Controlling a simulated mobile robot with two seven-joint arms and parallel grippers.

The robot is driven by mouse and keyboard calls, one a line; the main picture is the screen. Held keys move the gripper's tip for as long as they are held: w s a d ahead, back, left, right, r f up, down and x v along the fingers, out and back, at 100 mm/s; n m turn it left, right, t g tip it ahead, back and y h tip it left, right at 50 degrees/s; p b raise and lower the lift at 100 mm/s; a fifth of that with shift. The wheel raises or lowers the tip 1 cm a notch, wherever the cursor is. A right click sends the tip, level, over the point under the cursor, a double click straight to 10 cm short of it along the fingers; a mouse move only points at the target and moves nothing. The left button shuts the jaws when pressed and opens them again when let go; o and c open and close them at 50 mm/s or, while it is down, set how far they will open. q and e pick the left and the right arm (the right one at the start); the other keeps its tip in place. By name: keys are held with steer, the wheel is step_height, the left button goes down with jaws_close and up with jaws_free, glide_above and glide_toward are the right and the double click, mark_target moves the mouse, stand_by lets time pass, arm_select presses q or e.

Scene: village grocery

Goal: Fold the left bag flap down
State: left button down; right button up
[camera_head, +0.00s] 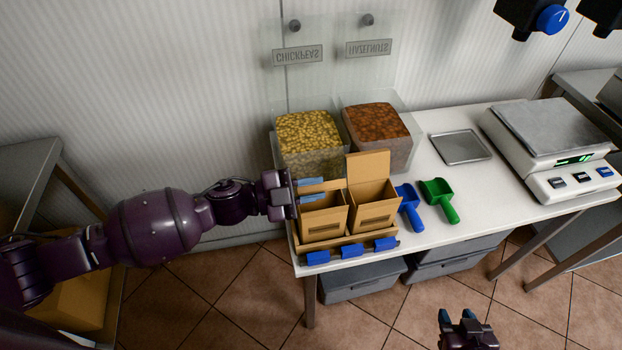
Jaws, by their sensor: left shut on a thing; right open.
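The left bag (322,222) is a tan cardboard box-like bag with a dark label, standing in a tan tray (346,241) on the white table. My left gripper (312,191) comes in from the left and is shut on the left bag's flap at its upper back edge. The blue fingertips and dark gripper body hide most of that flap. The right bag (373,206) stands beside it, with its flap (368,167) upright. My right gripper (458,316) is open and empty, low at the bottom of the view, apart from the table.
Several blue clips (352,250) line the tray's front. Blue (410,208) and green (438,199) scoops lie to the right. Chickpea (309,134) and hazelnut (376,123) bins stand behind. A metal tray (460,147) and a scale (553,128) are further right.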

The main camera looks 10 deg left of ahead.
arm_select(q)
steer(key=shift+s+d+f+m, duration=0.1)
steer(key=shift+s+f+m, duration=0.2)
steer(key=shift+m, duration=0.4)
steer(key=shift+s+d+f+m, duration=0.1)
steer(key=shift+s+f+m, duration=0.2)
steer(key=shift+m, duration=0.4)
steer(key=c, duration=1.1)
jaws_free()
